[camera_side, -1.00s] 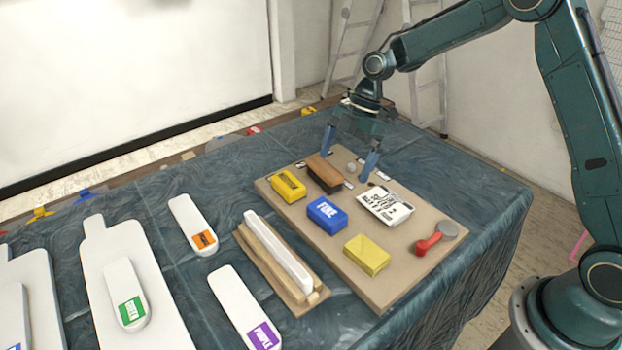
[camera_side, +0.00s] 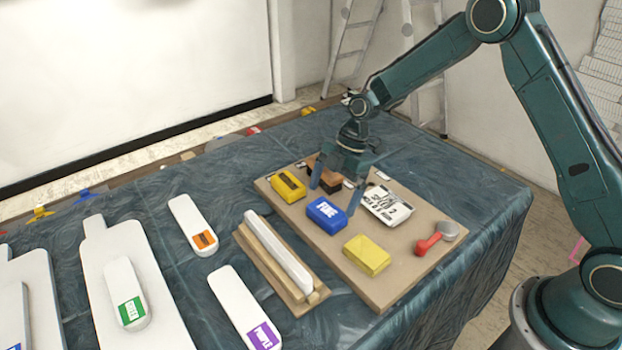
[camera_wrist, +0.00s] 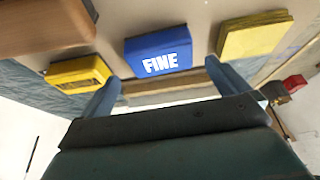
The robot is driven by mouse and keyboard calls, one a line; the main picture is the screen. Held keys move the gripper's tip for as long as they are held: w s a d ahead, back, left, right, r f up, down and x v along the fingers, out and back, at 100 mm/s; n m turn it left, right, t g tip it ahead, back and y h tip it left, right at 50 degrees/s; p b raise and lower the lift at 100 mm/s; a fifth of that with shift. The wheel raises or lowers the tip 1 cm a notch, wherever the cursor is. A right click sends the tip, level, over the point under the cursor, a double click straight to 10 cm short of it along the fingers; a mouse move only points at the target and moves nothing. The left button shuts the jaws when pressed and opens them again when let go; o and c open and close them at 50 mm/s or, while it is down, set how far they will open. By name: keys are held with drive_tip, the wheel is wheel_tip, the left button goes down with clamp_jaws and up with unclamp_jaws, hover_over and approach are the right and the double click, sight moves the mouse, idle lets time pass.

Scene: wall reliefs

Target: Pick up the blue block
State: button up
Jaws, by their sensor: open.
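The blue block (camera_side: 326,216) lies on the tan board (camera_side: 390,290), with the white word "FINE" on it. It also shows in the wrist view (camera_wrist: 158,50), ahead of and roughly between my two fingers. My gripper (camera_side: 333,198) is open and empty, with its fingers pointing down over the board. In the side view its fingertips are close to the block's back edge, one on each side of it. I cannot tell how high the fingertips are above the board.
On the board, a yellow-and-black block (camera_side: 289,185) lies left of the blue block and a plain yellow block (camera_side: 367,255) lies right. A brown block (camera_side: 324,178) is partly hidden behind my gripper. A white printed packet (camera_side: 388,206) and a red-handled tool (camera_side: 436,239) lie farther right.

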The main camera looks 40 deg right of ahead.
sight(327, 210)
drive_tip(key=shift+f, duration=0.1)
drive_tip(key=shift+x, duration=2.5)
drive_tip(key=shift+c, duration=0.4)
drive_tip(key=c, duration=0.8)
drive_tip(key=shift+r, duration=0.2)
wheel_tip(327, 210, up, 20)
drive_tip(key=shift+f, duration=0.2)
